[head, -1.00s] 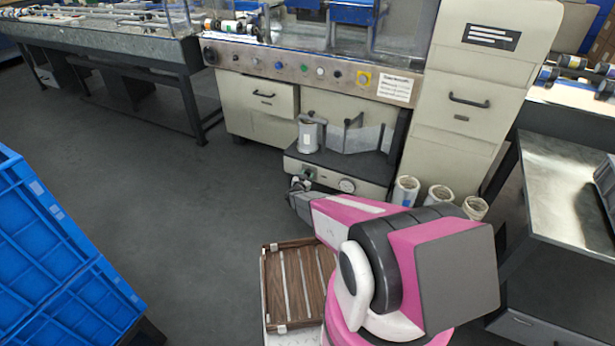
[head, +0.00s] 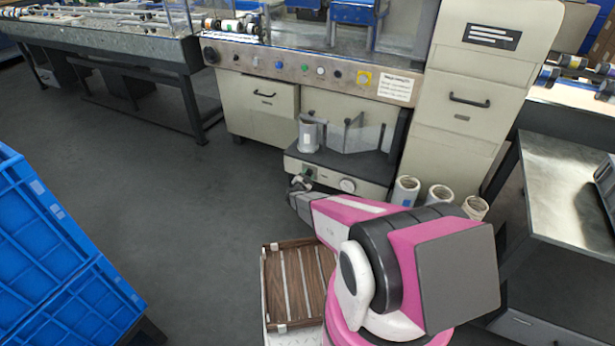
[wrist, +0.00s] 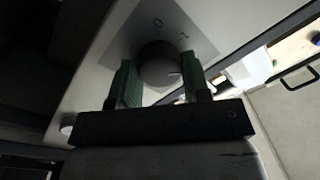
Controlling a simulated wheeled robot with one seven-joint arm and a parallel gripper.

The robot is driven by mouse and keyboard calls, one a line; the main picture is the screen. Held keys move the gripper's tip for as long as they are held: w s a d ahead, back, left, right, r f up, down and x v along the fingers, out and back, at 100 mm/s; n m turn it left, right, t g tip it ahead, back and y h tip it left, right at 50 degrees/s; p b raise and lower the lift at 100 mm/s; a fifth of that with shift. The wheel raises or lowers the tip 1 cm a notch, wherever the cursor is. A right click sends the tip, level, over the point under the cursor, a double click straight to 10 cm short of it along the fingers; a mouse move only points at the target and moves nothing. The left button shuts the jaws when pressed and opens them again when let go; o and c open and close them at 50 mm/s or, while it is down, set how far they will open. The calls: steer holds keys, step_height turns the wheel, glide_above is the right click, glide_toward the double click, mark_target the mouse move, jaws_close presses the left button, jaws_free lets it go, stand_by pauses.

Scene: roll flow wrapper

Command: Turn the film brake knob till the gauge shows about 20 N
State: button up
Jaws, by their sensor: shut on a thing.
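The film brake knob (wrist: 160,66) is a round grey knob on a grey plate (wrist: 190,32) with printed marks, in the wrist view. My gripper (wrist: 160,82) has its two green fingers on either side of the knob and is shut on it. In the head view my gripper (head: 300,184) is at the left front of the low unit, and the knob is hidden there. The gauge (head: 347,185) is a small round white dial on the unit's front, right of my gripper. Its reading is too small to tell.
A film roll (head: 308,133) stands on the low unit (head: 372,190). Several white rolls (head: 406,190) stand on the floor to its right. A wooden slatted tray (head: 290,310) lies near my arm. Blue crates (head: 50,255) stand at the left; the floor between is clear.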

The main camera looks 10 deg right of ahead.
steer(key=m, duration=0.4)
steer(key=shift+m, duration=0.4)
steer(key=shift+f+m+h, duration=0.1)
steer(key=shift+m+h, duration=0.3)
steer(key=shift+m, duration=1.7)
steer(key=o, duration=0.9)
